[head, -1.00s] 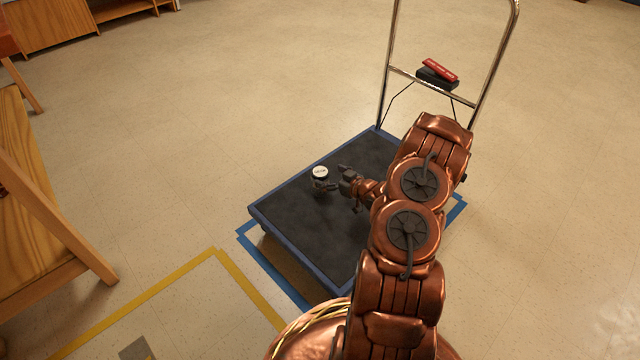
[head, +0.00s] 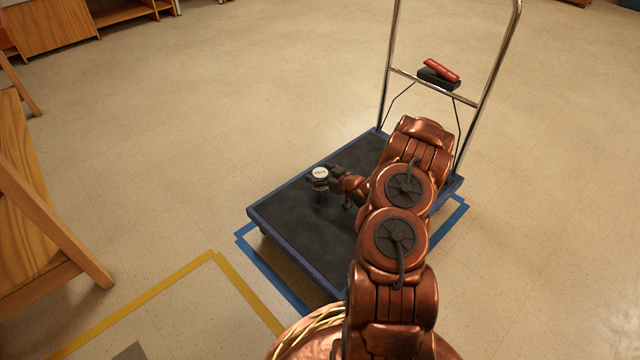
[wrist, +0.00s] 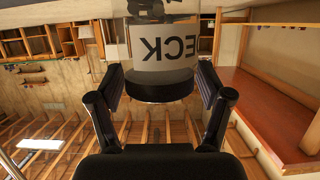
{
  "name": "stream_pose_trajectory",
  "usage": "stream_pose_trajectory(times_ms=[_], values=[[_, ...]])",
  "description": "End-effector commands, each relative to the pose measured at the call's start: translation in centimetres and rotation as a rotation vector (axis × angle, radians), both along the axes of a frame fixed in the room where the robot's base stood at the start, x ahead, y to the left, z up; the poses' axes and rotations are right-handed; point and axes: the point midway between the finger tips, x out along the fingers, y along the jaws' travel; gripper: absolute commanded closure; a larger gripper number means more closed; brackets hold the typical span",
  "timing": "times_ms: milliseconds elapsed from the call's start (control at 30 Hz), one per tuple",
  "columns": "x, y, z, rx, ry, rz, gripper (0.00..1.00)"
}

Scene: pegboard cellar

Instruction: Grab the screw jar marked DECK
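The screw jar (head: 320,174) has a pale disc with dark lettering on its lid and appears to stand upright on the black deck of a platform cart (head: 290,222). The wrist view is upside down and shows the jar (wrist: 163,52) close up, with a black lid, clear wall and white label. The letters ECK can be read; the rest of the label is cut off or turned away. My gripper (wrist: 161,80) is open, with one finger on each side of the jar. Narrow gaps show between fingers and jar. In the head view my gripper (head: 322,184) is at the jar.
The cart's chrome handle (head: 485,85) rises at the back right, with a red object (head: 441,70) on a black holder. Blue tape (head: 270,272) borders the cart. A wooden bench (head: 40,215) stands at left. The floor (head: 240,90) behind the cart is clear.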

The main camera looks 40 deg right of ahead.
Motion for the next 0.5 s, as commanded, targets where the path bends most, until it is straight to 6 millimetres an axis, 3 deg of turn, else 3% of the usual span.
stream_pose_trajectory(times_ms=[67,500], values=[[-0.01,0.0,-0.01,0.0,0.0,0.0,0.34],[-0.02,0.01,-0.02,0.0,0.0,0.0,0.8]])
